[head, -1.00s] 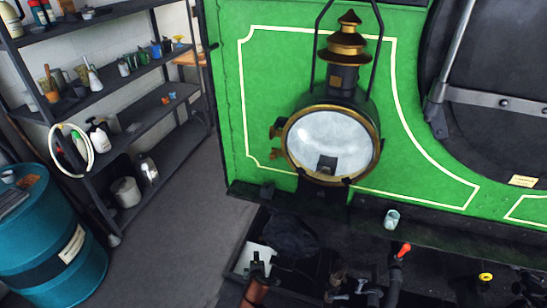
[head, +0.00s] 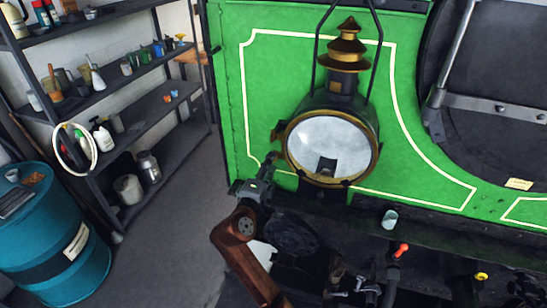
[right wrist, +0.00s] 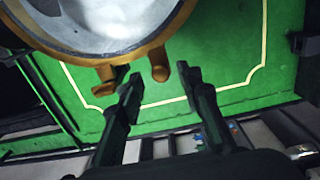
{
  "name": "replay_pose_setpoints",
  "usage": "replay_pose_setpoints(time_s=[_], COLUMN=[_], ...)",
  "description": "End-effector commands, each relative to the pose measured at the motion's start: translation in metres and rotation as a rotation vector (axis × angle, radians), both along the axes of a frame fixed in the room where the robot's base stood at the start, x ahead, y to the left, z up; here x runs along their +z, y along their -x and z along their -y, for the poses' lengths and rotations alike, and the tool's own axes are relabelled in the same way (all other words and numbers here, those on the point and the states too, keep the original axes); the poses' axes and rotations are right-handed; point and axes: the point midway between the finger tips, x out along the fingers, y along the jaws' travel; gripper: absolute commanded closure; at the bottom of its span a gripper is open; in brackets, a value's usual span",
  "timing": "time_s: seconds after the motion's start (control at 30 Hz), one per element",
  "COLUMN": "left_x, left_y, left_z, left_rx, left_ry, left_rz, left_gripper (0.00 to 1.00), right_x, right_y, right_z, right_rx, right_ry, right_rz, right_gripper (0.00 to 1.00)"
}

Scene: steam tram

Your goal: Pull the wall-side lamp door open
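The lamp (head: 345,100) hangs on the green front panel, with a brass tiered chimney on top. Its round door (head: 330,147) has a brass rim and pale glass and looks shut; its lower part shows in the right wrist view (right wrist: 95,20). Two brass tabs stick out from the rim; one tab (right wrist: 158,64) appears between my right fingertips, the other tab (right wrist: 105,78) lies left of them. My right gripper (head: 270,160) is at the door's lower left edge, open; its spread fingers show in the right wrist view (right wrist: 160,78). Contact cannot be told. My left gripper is not in view.
A dark ledge runs below the lamp with a small pale cup (head: 390,219) and a red-handled valve (head: 401,250). Shelves (head: 150,120) with bottles and a teal drum (head: 45,240) stand at the left. The floor (head: 180,220) between them and the green panel is clear.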

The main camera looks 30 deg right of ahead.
Motion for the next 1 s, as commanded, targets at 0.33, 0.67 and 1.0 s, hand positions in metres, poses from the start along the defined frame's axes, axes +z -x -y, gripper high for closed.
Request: replay_pose_setpoints(time_s=[0.33,0.67,1.0], left_x=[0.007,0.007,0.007], left_y=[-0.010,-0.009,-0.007], left_z=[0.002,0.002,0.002], left_rx=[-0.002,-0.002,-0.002], left_ry=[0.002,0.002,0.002], left_rz=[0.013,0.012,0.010], left_gripper=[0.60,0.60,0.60], right_x=[0.000,0.000,0.000], right_y=[-0.022,-0.022,-0.022], right_z=[0.025,0.026,0.026], right_rx=[0.001,0.001,0.001], right_ry=[-0.001,-0.001,-0.001], right_rz=[0.001,0.000,0.001], right_gripper=[0.67,0.72,0.96])
